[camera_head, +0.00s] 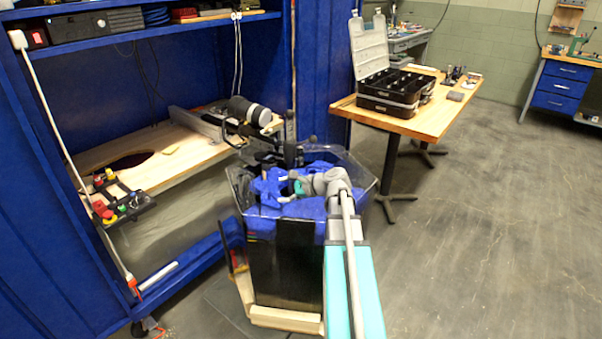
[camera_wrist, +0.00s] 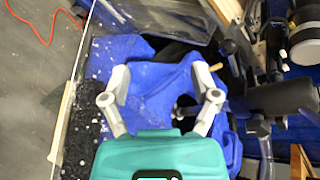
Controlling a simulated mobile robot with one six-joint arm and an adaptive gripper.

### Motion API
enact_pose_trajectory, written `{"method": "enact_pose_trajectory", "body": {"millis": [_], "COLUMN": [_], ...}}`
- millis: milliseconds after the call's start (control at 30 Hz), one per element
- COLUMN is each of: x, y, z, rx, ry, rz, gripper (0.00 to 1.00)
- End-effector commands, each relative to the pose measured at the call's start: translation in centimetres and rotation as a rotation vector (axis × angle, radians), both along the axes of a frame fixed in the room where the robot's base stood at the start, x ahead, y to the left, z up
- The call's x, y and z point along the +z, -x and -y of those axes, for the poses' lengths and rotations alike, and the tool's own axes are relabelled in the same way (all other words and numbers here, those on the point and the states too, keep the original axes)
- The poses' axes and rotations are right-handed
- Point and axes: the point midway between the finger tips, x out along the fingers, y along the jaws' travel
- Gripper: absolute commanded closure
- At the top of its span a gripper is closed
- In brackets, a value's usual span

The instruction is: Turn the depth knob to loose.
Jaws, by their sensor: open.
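My gripper (camera_wrist: 160,98) is open in the wrist view, with its two grey fingers spread over blue material and nothing between them that I can see held. In the head view my arm reaches over a clear-walled tank (camera_head: 372,180) with blue shapes inside. A dark clamp-like fitting (camera_head: 291,152) stands at the tank's back rim; black parts (camera_wrist: 280,97) show right of my gripper in the wrist view. A small dark and silver round part (camera_wrist: 186,103) lies beside the right finger. I cannot tell which part is the depth knob, and no loose marking is readable.
A blue cabinet with a wooden shelf (camera_head: 90,155) stands left of the tank. A black-and-grey cylinder (camera_head: 250,112) sits behind the tank. A wooden table (camera_head: 430,120) with an open black toolbox (camera_head: 388,105) stands at the back right. The floor (camera_head: 490,220) to the right is clear.

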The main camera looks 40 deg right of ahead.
Motion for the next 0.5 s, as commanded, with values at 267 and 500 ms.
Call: {"method": "enact_pose_trajectory", "body": {"millis": [267, 500], "x": [-0.6, 0.0], "y": [1.4, 3.3], "z": [10.6, 16.5], "rx": [-0.251, -0.369], "ry": [-0.337, -0.538], "rz": [0.078, 0.138], "gripper": [0.22, 0.22]}}
